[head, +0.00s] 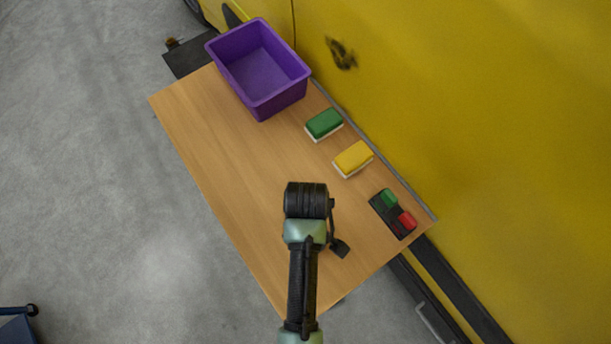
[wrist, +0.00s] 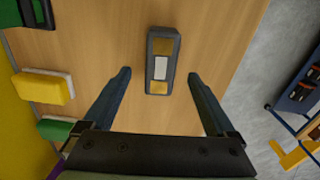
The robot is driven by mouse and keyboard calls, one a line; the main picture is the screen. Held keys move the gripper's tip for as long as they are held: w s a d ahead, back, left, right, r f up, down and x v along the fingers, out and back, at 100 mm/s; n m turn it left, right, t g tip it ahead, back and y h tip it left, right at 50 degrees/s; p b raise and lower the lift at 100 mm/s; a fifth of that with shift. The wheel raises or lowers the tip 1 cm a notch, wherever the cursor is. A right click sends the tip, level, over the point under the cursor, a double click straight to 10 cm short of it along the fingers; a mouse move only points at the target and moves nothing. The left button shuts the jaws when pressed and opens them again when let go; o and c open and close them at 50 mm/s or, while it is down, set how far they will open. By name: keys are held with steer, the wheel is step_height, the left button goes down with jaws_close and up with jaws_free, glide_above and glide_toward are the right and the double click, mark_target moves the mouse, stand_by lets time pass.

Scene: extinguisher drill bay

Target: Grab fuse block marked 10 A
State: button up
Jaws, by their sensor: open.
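A dark grey block (wrist: 152,83) with two orange-yellow patches and a white patch between them lies on the wooden table in the wrist view. It looks like the fuse block, but no 10 A marking can be read. My gripper (wrist: 160,73) is open, with one finger on each side of the block in the picture and a gap on both sides. How far the fingertips are above it is hard to tell. In the head view my arm covers the fingers, and I cannot make out the block there.
On the table (head: 195,130) stand a purple bin (head: 252,110), a green block (head: 323,122), a yellow block (head: 352,157) and a black holder (head: 381,208) with green and red pieces. A yellow wall (head: 480,110) borders the right side. A blue cart (wrist: 297,98) stands off the table.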

steer(key=shift+f+p, duration=0.45)
steer(key=shift+f, duration=2.15)
jaws_close()
